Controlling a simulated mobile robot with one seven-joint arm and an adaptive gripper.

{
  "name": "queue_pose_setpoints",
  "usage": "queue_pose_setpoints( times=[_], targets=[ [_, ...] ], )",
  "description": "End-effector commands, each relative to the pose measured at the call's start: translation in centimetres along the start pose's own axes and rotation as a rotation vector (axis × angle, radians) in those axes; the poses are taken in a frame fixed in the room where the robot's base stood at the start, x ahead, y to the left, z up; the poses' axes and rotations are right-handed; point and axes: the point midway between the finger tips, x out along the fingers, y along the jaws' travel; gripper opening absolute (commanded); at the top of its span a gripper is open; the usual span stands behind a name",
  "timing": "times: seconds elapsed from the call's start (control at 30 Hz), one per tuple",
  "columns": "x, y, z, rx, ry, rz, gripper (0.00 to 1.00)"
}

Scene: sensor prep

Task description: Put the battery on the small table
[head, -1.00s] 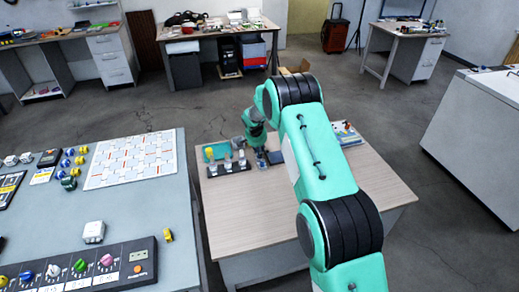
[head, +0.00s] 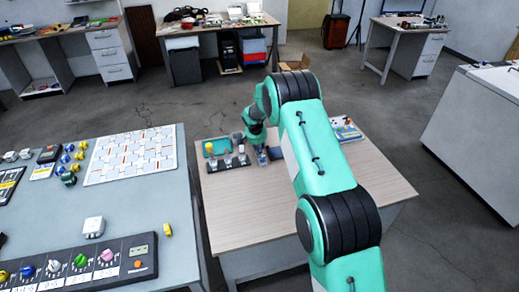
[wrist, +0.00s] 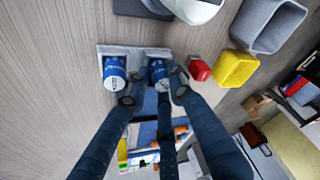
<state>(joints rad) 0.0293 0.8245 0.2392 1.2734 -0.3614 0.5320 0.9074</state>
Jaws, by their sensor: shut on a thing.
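Two blue cylinders that look like batteries show in the wrist view, at a pale holder plate (wrist: 134,50). The left battery (wrist: 114,72) stands free of my fingers. The other battery (wrist: 157,70) is at the fingertips of my gripper (wrist: 154,91), which is shut on it. Whether it is in or just above the holder, I cannot tell. In the head view my gripper (head: 259,147) is low over the far part of a wood-topped table (head: 245,205), and my arm hides part of that area.
A teal tray (head: 208,155) with a yellow item and a dark rack (head: 228,164) stand left of my gripper. A yellow cup (wrist: 236,68) and a small red block (wrist: 200,70) are close in the wrist view. A grey-topped bench (head: 130,215) stands left. The wood table's front is clear.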

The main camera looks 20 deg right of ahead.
Motion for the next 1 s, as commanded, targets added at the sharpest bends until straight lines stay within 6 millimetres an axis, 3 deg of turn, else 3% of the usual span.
queue_pose_setpoints(
  times=[0.3,0.33,0.4,0.43,0.77,1.0],
  targets=[
    [0.5,0.0,0.2,0.000,0.000,0.000,0.00],
    [0.5,0.0,0.1,0.000,0.000,0.000,0.28],
    [0.4,0.0,0.1,0.000,0.000,0.000,0.42],
    [0.4,0.0,0.1,0.000,0.000,0.000,0.44],
    [0.4,0.0,0.2,0.000,0.000,0.000,0.44],
    [-0.8,0.0,0.1,0.000,0.000,0.000,0.44]
  ],
)
